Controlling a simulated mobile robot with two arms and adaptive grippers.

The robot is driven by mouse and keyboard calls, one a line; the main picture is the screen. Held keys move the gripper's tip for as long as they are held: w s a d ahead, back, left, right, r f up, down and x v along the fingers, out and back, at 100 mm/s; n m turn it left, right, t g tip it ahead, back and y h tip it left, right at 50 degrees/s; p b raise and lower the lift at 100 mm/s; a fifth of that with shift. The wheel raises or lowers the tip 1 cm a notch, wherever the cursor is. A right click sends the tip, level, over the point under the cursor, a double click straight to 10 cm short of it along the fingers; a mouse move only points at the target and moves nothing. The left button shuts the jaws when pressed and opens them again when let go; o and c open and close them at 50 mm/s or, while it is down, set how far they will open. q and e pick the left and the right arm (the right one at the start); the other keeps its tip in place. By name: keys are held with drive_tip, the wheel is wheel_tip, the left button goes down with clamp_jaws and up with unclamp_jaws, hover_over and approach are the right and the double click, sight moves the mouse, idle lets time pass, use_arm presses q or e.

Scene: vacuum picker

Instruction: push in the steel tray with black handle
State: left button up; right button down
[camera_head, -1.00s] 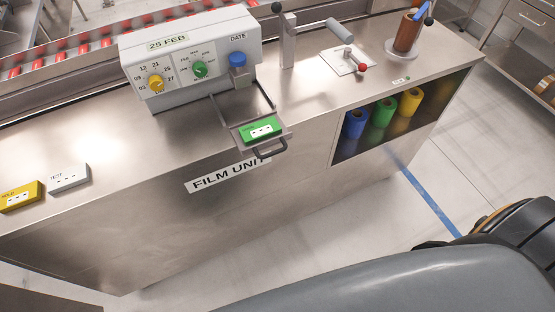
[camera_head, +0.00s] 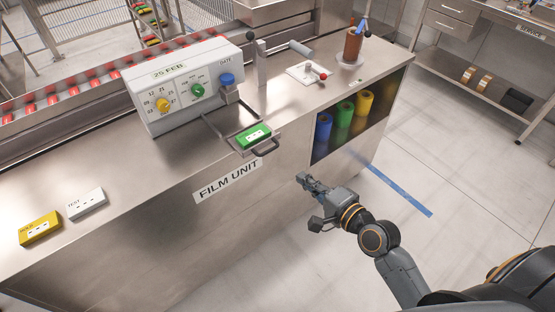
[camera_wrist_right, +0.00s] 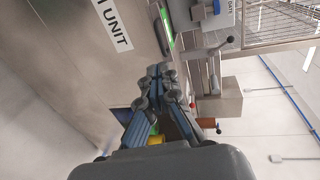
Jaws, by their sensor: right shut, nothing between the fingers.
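The steel tray (camera_head: 233,143) is pulled out on two rails from under the white date unit (camera_head: 187,82) and overhangs the counter's front edge. A green block (camera_head: 254,136) lies in it. Its black handle (camera_head: 266,147) faces outward. My right gripper (camera_head: 304,179) is shut and empty, in front of the steel cabinet, below and right of the handle, apart from it. In the right wrist view the gripper (camera_wrist_right: 160,72) points along the cabinet front, with the green block (camera_wrist_right: 168,30) beyond its fingertips. My left gripper does not show.
Coloured rolls (camera_head: 343,114) stand in the open shelf below. The floor in front is clear.

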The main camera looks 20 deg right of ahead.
drive_tip(key=p, duration=0.2)
approach(250, 134)
drive_tip(key=shift+s+d+f, duration=0.25)
drive_tip(key=shift+s+f, duration=0.2)
drive_tip(key=shift+s, duration=0.05)
drive_tip(key=shift+s+d+f, duration=0.3)
drive_tip(key=shift+s+f, duration=0.15)
drive_tip(key=b+x, duration=0.1)
drive_tip(key=x, duration=0.2)
drive_tip(key=r+x, duration=0.1)
drive_tip(key=x, duration=0.3)
drive_tip(key=r+b+x, duration=0.1)
drive_tip(key=x, duration=0.3)
drive_tip(key=shift+w+a+b, duration=0.3)
drive_tip(key=shift+w+b, duration=0.05)
drive_tip(key=shift+w+r, duration=0.1)
drive_tip(key=shift+w, duration=0.1)
drive_tip(key=shift+r, duration=0.25)
drive_tip(key=shift+r, duration=0.1)
